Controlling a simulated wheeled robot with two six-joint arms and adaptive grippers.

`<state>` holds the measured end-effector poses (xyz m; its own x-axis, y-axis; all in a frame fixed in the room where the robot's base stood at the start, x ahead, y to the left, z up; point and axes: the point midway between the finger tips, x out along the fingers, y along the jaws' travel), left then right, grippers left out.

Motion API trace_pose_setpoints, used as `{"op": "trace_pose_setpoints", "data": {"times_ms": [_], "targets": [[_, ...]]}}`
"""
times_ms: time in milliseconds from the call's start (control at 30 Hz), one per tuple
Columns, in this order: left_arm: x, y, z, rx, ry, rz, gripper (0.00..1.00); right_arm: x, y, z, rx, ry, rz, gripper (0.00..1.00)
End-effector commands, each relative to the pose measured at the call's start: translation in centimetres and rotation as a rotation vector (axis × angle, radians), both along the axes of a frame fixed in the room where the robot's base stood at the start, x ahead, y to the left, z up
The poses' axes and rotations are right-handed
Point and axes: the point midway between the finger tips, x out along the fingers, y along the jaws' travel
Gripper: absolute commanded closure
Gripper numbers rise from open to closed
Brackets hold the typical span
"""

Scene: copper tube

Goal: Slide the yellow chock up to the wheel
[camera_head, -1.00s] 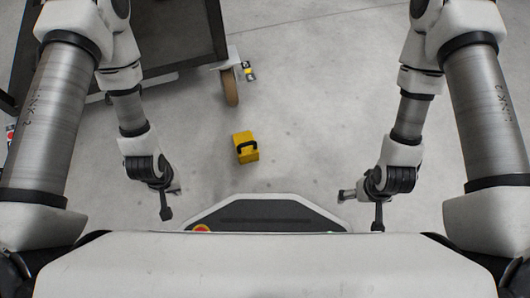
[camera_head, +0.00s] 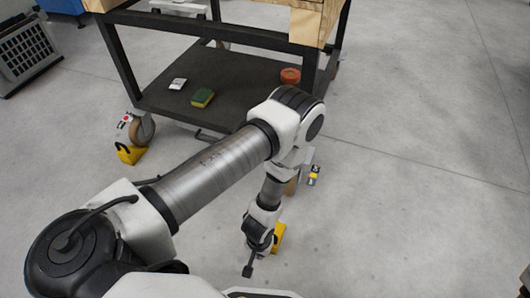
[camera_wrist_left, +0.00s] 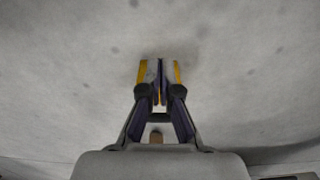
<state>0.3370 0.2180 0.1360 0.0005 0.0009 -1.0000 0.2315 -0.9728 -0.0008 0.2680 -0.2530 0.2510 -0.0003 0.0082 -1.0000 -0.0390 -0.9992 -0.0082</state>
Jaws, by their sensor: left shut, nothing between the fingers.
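The yellow chock (camera_head: 279,236) is on the floor at lower centre of the head view, partly hidden behind my left gripper. Part of a tan wheel (camera_head: 291,187) shows above it, under the cart's near corner. My left arm hides the rest of that wheel. My left gripper (camera_head: 248,270) is at the chock's left in the picture; I cannot tell whether they touch. In the left wrist view its fingers (camera_wrist_left: 160,70) are shut with nothing held. Yellow edges show on both sides of the fingertips there; I cannot tell what they belong to. My right gripper is out of view.
The dark cart (camera_head: 215,75) carries a green and yellow block (camera_head: 202,98) and a red-orange round thing (camera_head: 290,76) on its lower shelf. Another yellow chock (camera_head: 129,154) lies by the left wheel (camera_head: 142,130). A grey crate (camera_head: 27,48) stands far left. The floor at right is clear.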

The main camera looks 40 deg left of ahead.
Motion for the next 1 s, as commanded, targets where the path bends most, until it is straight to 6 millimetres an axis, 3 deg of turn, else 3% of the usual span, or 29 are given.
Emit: {"op": "trace_pose_setpoints", "data": {"times_ms": [33, 367, 600, 1000], "targets": [[-0.1, 0.0, -1.7, 0.001, 0.002, 0.001, 1.00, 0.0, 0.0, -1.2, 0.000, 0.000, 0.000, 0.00], [-0.1, 0.0, -9.0, 0.000, 0.001, 0.001, 1.00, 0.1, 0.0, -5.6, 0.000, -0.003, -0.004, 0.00], [3.4, 0.9, -8.6, 0.000, -0.001, 0.001, 1.00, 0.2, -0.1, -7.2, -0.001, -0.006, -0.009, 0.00], [3.9, 1.0, -8.2, 0.000, 0.000, 0.001, 1.00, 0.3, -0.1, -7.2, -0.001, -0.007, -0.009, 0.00]]}}
